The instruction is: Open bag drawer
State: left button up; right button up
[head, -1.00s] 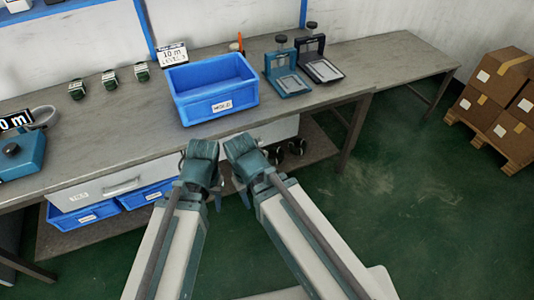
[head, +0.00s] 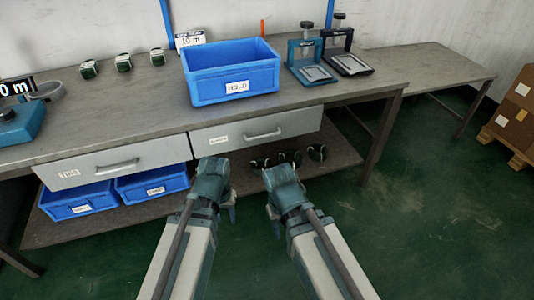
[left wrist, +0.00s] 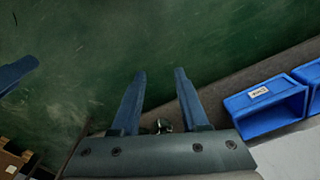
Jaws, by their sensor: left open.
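Two shut grey drawers hang under the workbench: a left drawer (head: 112,163) with a small label and bar handle, and a right drawer (head: 255,130) with its own handle (head: 262,134). Both labels are too small to read surely. My left gripper (head: 230,208) is below and in front of the right drawer, pointing down, clear of both handles. In the left wrist view its two fingers (left wrist: 160,100) are apart with nothing between them. My right gripper (head: 274,225) is beside it to the right, pointing down; its opening is not clear.
A blue bin labelled HOLD (head: 232,75) stands on the workbench (head: 130,110) above the drawers. Two clamp fixtures (head: 315,70) stand to its right. Blue bins (head: 150,184) and dark coiled items (head: 290,157) lie on the lower shelf. Cartons (head: 518,115) are far right; green floor is clear between.

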pick_arm(q)
jog(key=w+f+n+t+h+b, duration=0.1)
jog(key=w+f+h+b, duration=0.15)
jog(key=f+b, duration=0.65)
jog(key=n+t+h+b, duration=0.4)
jog(key=n+t+h, duration=0.1)
jog(key=n+t, duration=0.9)
send_near(263, 137)
jog(key=shift+n+g, duration=0.3)
jog(key=shift+g, duration=0.3)
jog(key=x, duration=0.3)
jog(key=b+x, duration=0.1)
jog(key=x, duration=0.3)
jog(key=r+x, duration=0.1)
jog(key=x, duration=0.3)
jog(key=shift+w+a+b, duration=0.1)
jog(key=shift+a+b, duration=0.05)
jog(key=shift+b, duration=0.2)
pick_arm(e)
notch_tip(263, 137, down, 17)
pick_arm(q)
grip_shut()
